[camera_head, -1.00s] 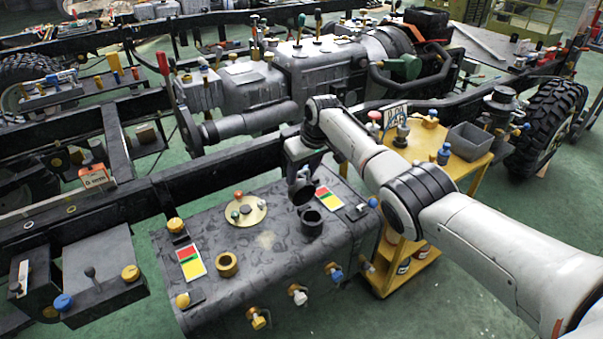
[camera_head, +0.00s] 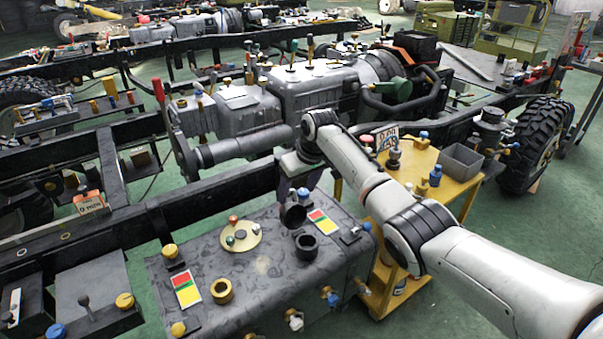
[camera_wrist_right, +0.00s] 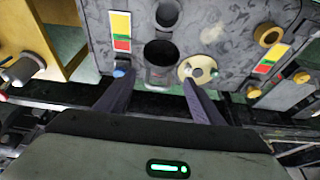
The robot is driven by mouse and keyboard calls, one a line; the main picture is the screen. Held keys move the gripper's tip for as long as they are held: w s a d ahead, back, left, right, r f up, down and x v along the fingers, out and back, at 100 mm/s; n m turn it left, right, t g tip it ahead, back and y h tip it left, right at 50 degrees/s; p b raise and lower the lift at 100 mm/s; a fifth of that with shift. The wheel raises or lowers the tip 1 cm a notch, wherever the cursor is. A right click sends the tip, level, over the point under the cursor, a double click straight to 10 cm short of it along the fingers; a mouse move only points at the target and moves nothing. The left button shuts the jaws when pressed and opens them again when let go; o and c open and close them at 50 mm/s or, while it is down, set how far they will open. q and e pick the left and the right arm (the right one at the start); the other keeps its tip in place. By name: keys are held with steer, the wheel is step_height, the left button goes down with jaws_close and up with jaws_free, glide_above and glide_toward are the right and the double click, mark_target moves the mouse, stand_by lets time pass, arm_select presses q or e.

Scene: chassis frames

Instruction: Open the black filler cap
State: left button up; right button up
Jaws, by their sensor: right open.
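The black filler cap (camera_head: 293,214) stands tilted up and open behind the black filler neck (camera_head: 307,247) on the grey tank (camera_head: 262,282). The neck's round opening shows uncovered. In the right wrist view the cap (camera_wrist_right: 160,52) is in the middle, with the neck (camera_wrist_right: 168,13) above it at the top edge. My right gripper (camera_head: 299,187) is just behind and above the cap in the head view. In the right wrist view its two fingers (camera_wrist_right: 156,77) are spread to either side of the cap, with no clear contact visible. My left gripper is not in view.
A brass ring (camera_head: 221,290) and a round brass plate (camera_head: 241,236) with small knobs are on the tank top. A yellow cart (camera_head: 455,180) with a grey bin (camera_head: 461,163) stands to the right. The black chassis rail (camera_head: 222,193) runs behind the tank.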

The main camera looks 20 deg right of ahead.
steer(key=v, duration=0.6)
steer(key=shift+r, duration=0.25)
steer(key=shift+c, duration=0.2)
